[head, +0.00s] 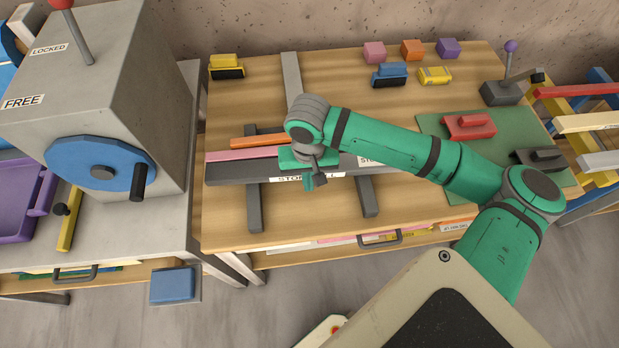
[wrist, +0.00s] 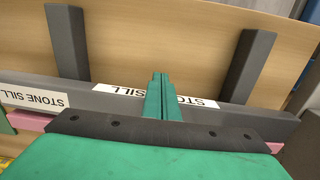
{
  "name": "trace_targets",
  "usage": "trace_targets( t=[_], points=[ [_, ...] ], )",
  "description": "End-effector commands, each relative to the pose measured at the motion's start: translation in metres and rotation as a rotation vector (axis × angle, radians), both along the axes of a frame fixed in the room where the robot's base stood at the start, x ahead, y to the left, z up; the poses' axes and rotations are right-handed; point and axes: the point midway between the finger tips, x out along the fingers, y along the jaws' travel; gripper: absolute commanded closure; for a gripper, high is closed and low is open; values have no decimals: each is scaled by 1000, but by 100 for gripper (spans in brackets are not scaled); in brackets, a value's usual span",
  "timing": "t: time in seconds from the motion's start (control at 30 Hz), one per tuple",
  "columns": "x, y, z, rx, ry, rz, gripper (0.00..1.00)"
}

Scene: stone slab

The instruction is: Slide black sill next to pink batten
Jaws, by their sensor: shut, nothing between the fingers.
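The black sill (head: 230,172) is a long dark bar with white STONE SILL labels. It lies across two dark grey rails on the wooden table, and shows in the wrist view (wrist: 262,119). The pink batten (head: 232,155) lies parallel right behind it. It shows as thin pink strips in the wrist view (wrist: 38,122). Any small gap between them is hard to tell. My gripper (head: 310,182) is shut and empty, pointing down at the middle of the sill. Its green fingers (wrist: 160,90) overlap the sill's near edge; contact is unclear. My arm hides part of both bars.
An orange batten (head: 256,140) lies behind the pink one. The rails (head: 254,208) extend toward the front, bare there. Blocks and a green mat (head: 450,127) with a red tool (head: 469,126) occupy the back and right. A grey machine (head: 95,90) stands left.

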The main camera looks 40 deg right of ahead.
Motion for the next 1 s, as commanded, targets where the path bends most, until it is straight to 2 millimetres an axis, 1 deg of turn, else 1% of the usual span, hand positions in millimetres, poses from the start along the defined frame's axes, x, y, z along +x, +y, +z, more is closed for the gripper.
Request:
trace_targets(
  t=[0.17, 0.2, 0.4, 0.5, 0.6, 0.7, 0.8, 1.0],
  points=[
    [-17, 23, 0, 5, -2, 13, 100],
    [-14, 20, 12, -1, -4, 11, 100],
    [-14, 21, 54, -1, -3, 13, 100],
    [-14, 19, 71, -1, -3, 9, 100],
    [-15, 18, 85, 0, -2, 7, 100],
    [-15, 18, 94, 0, -1, 6, 100],
    [-15, 18, 99, 0, -1, 6, 100],
    [-15, 19, 100, 1, -1, 7, 100]
  ],
)
